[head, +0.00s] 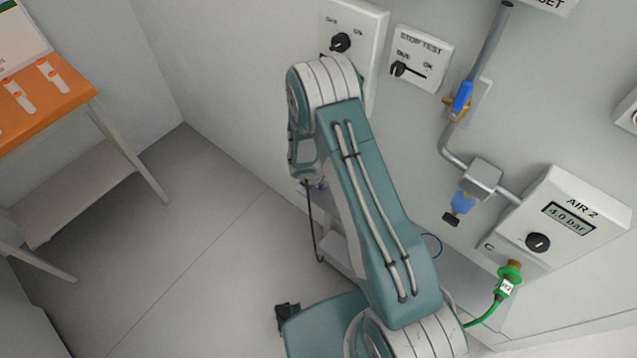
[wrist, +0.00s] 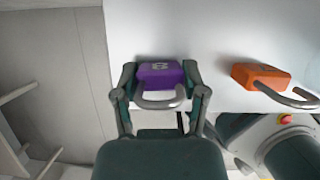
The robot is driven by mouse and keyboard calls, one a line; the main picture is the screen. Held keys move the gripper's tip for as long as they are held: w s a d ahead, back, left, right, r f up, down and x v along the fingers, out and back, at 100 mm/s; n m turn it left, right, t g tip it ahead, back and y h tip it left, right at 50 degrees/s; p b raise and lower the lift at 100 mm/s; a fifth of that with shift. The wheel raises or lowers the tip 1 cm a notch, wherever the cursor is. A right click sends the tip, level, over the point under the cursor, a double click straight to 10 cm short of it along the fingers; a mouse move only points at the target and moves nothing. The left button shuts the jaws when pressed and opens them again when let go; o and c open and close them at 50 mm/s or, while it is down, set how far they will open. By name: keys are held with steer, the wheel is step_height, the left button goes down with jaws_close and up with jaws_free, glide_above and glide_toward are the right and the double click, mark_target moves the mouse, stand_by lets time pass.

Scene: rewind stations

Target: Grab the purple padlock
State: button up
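The purple padlock (wrist: 160,75) is in the upper middle of the wrist view, its grey shackle towards the camera. My gripper (wrist: 159,72) has its two fingers spread, one on each side of the padlock body. The fingertips are very close to its sides; whether they touch it is hard to tell. In the head view, my gripper is mostly hidden behind my arm, and only a small purple spot (head: 320,186) shows beside it.
An orange padlock (wrist: 261,76) lies to the right on the same pale surface. In the head view, an orange-topped table (head: 62,105) stands at the left. A wall panel with an AIR 2 gauge (head: 562,222), valves and pipes is at the right. The floor between is clear.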

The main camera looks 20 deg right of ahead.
stand_by(0.3)
steer(key=shift+r, duration=0.45)
step_height(320, 180, up, 2)
steer(key=s+d+r, duration=0.1)
steer(key=s+r, duration=0.9)
steer(key=s, duration=0.4)
steer(key=shift+d, duration=0.2)
